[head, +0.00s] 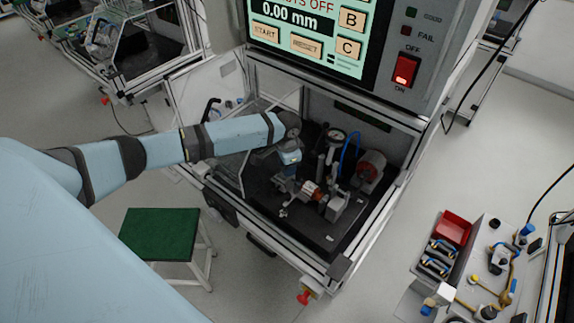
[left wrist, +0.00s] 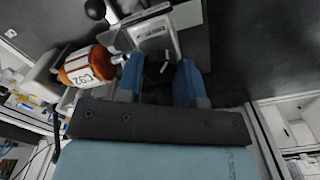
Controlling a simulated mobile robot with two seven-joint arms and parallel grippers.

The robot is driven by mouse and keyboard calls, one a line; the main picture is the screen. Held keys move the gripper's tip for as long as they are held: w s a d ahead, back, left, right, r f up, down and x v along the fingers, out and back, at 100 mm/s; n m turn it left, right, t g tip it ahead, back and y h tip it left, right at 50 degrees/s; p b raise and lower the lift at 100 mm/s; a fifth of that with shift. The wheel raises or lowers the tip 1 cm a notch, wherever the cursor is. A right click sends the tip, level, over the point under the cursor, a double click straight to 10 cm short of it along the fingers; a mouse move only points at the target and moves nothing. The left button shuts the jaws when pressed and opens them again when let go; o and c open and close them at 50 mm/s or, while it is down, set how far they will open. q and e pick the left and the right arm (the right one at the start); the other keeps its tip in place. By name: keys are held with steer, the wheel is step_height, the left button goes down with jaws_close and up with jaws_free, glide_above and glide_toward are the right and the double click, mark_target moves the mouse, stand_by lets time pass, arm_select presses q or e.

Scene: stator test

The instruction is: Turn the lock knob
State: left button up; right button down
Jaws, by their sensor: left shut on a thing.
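My left gripper (head: 284,178) reaches down into the test cabinet onto the fixture on its black base plate. In the left wrist view its two blue fingers (left wrist: 160,82) stand on either side of a small, thin pale lock knob (left wrist: 164,67), in front of a grey metal block (left wrist: 155,33). The gripper is shut on this knob; the contact itself is partly hidden. An orange stator (left wrist: 88,66) with a white label lies beside the block, left of the fingers; it also shows in the head view (head: 312,191). My right gripper is out of view.
The cabinet's frame and door (head: 240,172) surround the fixture. A round gauge (head: 337,135) and a red-faced motor (head: 369,168) stand behind it. Above is a screen reading 0.00 mm (head: 309,32). A green stool (head: 160,232) and a bench with a red bin (head: 453,229) stand outside.

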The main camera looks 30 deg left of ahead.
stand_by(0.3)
arm_select(q)
steer(key=o, duration=0.9)
steer(key=shift+r, duration=0.1)
step_height(320, 180, up, 14)
steer(key=shift+f+b, duration=0.1)
steer(key=shift+b, duration=0.95)
